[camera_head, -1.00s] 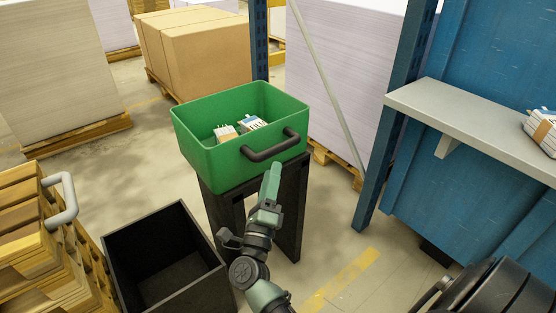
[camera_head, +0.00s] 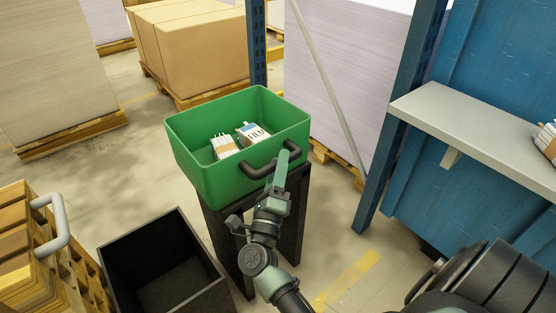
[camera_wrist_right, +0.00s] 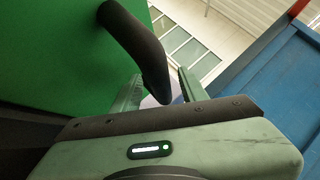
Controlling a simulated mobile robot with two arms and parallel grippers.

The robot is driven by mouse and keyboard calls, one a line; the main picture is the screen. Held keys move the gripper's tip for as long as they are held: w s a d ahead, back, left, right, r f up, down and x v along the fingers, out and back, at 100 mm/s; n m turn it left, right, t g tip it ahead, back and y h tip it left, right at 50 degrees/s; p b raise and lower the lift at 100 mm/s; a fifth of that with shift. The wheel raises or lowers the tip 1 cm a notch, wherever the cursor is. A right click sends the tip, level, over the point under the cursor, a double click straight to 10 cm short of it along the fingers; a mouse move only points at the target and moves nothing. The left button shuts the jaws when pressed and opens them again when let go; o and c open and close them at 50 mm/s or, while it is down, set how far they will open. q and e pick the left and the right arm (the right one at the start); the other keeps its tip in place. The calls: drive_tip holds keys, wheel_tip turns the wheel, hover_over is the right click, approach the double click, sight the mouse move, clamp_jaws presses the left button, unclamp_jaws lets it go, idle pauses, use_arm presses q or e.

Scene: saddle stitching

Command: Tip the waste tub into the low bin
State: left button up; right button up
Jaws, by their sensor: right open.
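The green waste tub (camera_head: 215,185) stands upright on a black stand (camera_head: 290,215). Small boxes or bundles (camera_head: 252,135) lie inside it. A dark handle (camera_head: 262,168) sticks out from its near side and also shows in the right wrist view (camera_wrist_right: 135,38). My right gripper (camera_head: 282,160) is at the right end of this handle. In the right wrist view its two fingers (camera_wrist_right: 160,90) are apart, with the handle's bend close between their tips; I cannot tell whether they touch it. The low black bin (camera_head: 165,262) stands open on the floor, left of the stand, and looks empty. My left gripper is not in view.
Wooden pallets (camera_head: 30,255) with a grey tubular handle (camera_head: 55,225) stand at the left. A grey shelf (camera_head: 470,130) and a blue post (camera_head: 385,150) are at the right. Cartons (camera_head: 195,50) on a pallet stand behind. Some floor is clear between the bin and the back pallets.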

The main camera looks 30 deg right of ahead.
clamp_jaws()
idle(1.4)
